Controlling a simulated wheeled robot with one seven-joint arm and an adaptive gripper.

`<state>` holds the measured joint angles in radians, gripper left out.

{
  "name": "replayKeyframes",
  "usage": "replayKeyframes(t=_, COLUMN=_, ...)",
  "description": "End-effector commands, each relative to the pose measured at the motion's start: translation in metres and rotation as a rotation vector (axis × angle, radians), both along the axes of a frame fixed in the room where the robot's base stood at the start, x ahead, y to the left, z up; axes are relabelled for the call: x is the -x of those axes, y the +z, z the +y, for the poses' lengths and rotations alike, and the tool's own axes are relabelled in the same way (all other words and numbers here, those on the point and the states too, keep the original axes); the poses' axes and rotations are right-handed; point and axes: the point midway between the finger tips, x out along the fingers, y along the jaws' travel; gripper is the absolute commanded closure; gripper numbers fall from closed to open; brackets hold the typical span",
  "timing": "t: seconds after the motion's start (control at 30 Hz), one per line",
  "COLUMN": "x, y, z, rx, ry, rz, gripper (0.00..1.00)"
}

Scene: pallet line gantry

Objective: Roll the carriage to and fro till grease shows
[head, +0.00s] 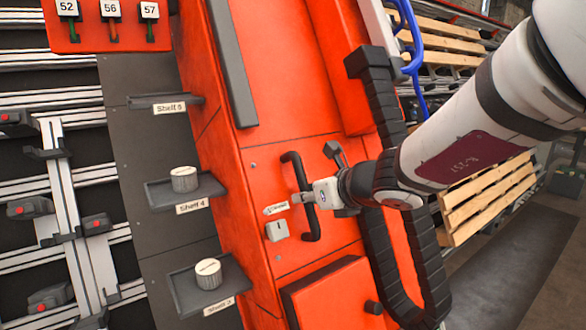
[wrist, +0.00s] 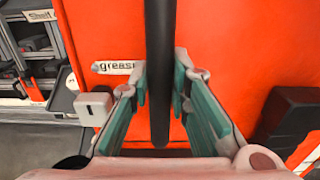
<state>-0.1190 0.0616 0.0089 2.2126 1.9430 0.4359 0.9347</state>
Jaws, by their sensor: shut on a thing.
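The orange carriage (head: 285,80) fills the middle of the head view and the back of the wrist view (wrist: 235,45). A black bar handle (head: 313,226) is fixed on its face, and runs upright through the middle of the wrist view (wrist: 160,40). My gripper (head: 305,197) is shut on this handle, with a green-padded finger on each side in the wrist view (wrist: 160,88). A white label reading "grease" (wrist: 117,67) sits left of the handle, with a small white box (wrist: 93,107) below it. I see no grease on the visible orange face.
At left, Shelf 4 (head: 158,194) and a lower shelf (head: 182,295) each hold a round tin; Shelf 5 (head: 140,102) looks empty. A red board (head: 85,40) carries tags 52, 56 and 57. A black cable chain (head: 382,245) runs close beside my arm. Pallets (head: 480,200) stand at right.

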Motion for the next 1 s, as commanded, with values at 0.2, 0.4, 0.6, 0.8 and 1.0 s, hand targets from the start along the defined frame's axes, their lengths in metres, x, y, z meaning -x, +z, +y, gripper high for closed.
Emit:
replayKeyframes(t=0.2, x=0.0043, y=-0.0022, z=0.0077, rx=-0.001, ry=0.016, rz=0.004, gripper=1.00)
replayKeyframes(t=0.4, x=0.0061, y=-0.0022, z=0.0107, rx=0.000, ry=0.015, rz=0.002, gripper=1.00)
replayKeyframes(t=0.6, x=0.0079, y=-0.0022, z=0.0136, rx=0.000, ry=0.015, rz=0.002, gripper=1.00)
replayKeyframes(t=0.8, x=0.0087, y=-0.0022, z=0.0143, rx=0.000, ry=0.014, rz=0.003, gripper=1.00)
replayKeyframes(t=1.0, x=0.0081, y=-0.0020, z=0.0132, rx=0.001, ry=0.011, rz=0.003, gripper=1.00)
